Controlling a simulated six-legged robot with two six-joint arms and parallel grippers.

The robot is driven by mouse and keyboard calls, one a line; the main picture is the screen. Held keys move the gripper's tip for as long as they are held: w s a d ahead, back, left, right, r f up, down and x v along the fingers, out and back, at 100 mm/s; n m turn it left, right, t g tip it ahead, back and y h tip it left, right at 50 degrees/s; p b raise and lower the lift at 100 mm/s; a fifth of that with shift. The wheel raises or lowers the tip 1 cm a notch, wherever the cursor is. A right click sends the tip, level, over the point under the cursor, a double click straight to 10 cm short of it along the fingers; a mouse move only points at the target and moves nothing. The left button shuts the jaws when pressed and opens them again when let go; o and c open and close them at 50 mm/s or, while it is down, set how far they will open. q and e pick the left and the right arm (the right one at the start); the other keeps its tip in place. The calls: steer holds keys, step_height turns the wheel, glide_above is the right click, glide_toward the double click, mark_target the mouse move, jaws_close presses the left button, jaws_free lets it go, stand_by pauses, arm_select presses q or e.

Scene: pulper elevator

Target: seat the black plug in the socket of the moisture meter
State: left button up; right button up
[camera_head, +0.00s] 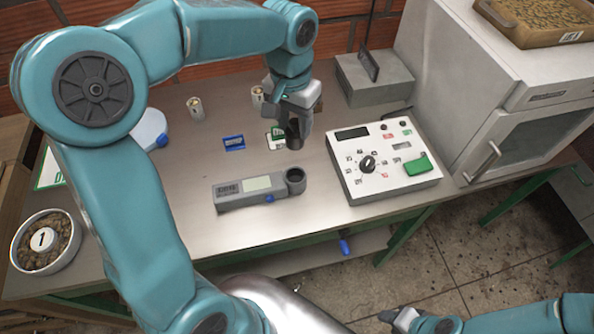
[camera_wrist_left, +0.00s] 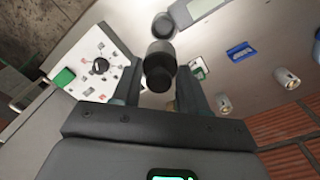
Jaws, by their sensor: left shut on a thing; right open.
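The moisture meter (camera_head: 240,191) is a grey handheld body with a pale screen, lying on the steel table. Its round dark socket (camera_head: 296,176) is at its right end; the socket also shows at the top of the left wrist view (camera_wrist_left: 163,24). My left gripper (camera_head: 293,118) is shut on the black plug (camera_head: 295,135), a short dark cylinder. The plug (camera_wrist_left: 160,62) hangs above the table, behind the socket in the head view and apart from it. My right gripper (camera_head: 390,316) is open and empty at the bottom, off the table's front edge.
A white control panel (camera_head: 350,185) with a knob and green switch stands right of the meter. A grey box (camera_head: 378,84) and small cans (camera_head: 195,108) are at the back. A bowl (camera_head: 70,262) marked 1 stands left.

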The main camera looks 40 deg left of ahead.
arm_select(q)
glide_above(295, 168)
steer(key=s+d, duration=0.1)
steer(key=s, duration=0.1)
step_height(295, 168, down, 13)
steer(key=shift+w+p, duration=0.15)
steer(key=shift+p, duration=0.25)
step_height(295, 168, down, 4)
steer(key=shift+d+r, duration=0.1)
steer(key=shift+r, duration=0.05)
steer(key=shift+c, duration=0.5)
steer(key=shift+f, duration=0.2)
